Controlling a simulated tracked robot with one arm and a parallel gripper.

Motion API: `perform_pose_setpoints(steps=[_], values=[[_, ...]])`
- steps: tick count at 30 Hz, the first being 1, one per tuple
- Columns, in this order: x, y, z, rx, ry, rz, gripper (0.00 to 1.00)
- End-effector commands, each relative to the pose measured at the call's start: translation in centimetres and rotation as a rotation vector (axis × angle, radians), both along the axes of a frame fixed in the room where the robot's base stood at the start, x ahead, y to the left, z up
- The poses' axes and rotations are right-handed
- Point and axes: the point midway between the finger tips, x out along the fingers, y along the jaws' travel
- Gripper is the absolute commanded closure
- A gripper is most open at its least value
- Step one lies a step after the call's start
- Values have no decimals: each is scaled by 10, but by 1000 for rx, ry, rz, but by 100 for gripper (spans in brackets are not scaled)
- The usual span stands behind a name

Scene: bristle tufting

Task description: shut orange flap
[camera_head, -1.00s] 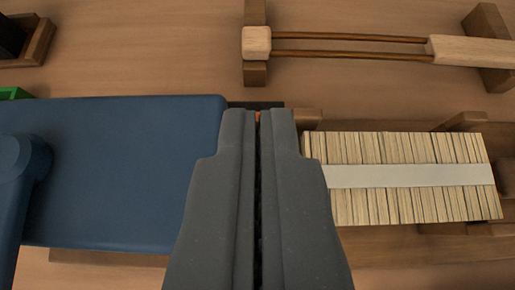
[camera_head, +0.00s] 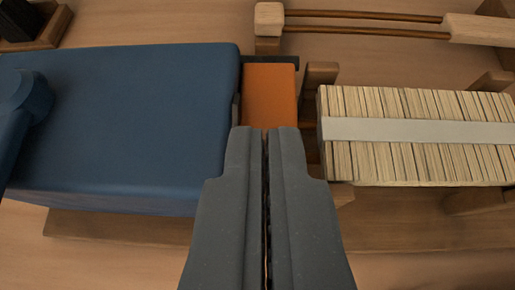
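The orange flap (camera_head: 270,92) shows between the blue machine body (camera_head: 120,120) and the bundle of wooden blocks. Its face looks flat from this view, and its near part is hidden behind my gripper. My gripper (camera_head: 267,130) has its two dark grey fingers together with only a thin dark line between them, and nothing shows between the tips. The fingertips overlap the near part of the orange flap in the picture; I cannot tell whether they touch it.
A row of thin wooden pieces with a pale band (camera_head: 420,131) lies at the right on a wooden rack. A wooden-handled tool with two rods (camera_head: 370,16) rests at the top right. A dark wooden tray (camera_head: 35,28) is at the top left. Bare table shows at the top middle.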

Motion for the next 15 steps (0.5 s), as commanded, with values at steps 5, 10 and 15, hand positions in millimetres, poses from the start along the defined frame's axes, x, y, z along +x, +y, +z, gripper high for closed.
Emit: perform_pose_setpoints(steps=[5,10,15], values=[[-10,-10,-41,-14,91,-33,100],[-10,-10,-43,-14,94,-33,100],[-10,-10,-44,-14,95,-32,100]])
